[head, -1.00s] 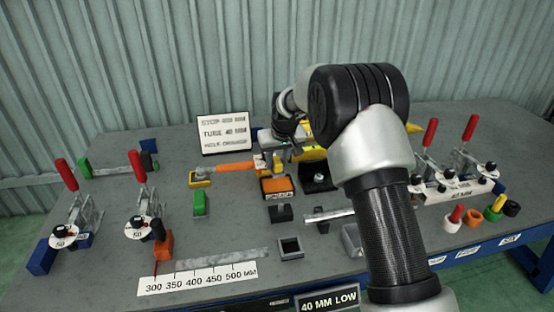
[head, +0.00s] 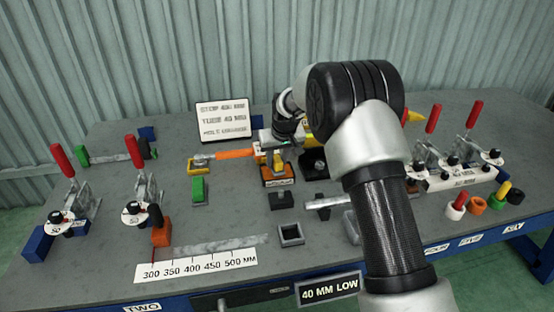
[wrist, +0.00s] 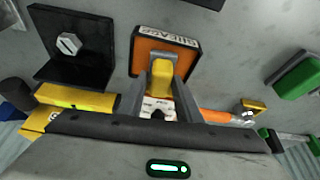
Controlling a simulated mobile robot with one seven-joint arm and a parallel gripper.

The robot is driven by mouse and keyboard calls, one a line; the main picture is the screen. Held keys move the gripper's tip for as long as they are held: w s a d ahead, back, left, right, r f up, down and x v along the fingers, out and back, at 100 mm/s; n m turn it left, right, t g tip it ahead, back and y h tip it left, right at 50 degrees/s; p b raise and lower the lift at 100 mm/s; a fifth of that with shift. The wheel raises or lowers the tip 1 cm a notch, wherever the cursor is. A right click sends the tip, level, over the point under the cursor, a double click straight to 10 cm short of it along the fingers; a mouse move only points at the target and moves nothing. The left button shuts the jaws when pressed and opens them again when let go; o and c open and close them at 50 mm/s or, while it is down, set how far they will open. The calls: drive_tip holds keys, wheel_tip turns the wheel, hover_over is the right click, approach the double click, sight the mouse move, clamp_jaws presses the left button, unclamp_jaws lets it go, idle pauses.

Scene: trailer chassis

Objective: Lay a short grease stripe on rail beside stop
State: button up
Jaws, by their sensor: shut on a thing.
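My gripper (wrist: 160,82) points down at the orange grease holder (wrist: 180,50) and is shut on a yellow applicator grip (wrist: 160,75). In the head view the gripper is partly hidden by my arm, just above the orange holder (head: 277,177). I cannot tell whether the applicator's lower end is still in the holder. The grey rail (head: 215,244) lies at the front of the table, above a white ruler marked 300 to 500 mm (head: 197,267). An orange stop (head: 161,236) stands at the rail's left end.
Red-handled clamps (head: 145,180) stand left, and others right (head: 430,120). An orange-handled tool (head: 233,154) lies left of the gripper. A sign (head: 223,119) stands behind.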

sight(277, 158)
drive_tip(key=shift+f+b, duration=0.4)
drive_tip(key=shift+f, duration=0.15)
idle(1.5)
drive_tip(key=shift+r+p, duration=2.05)
drive_tip(key=shift+r, duration=1.5)
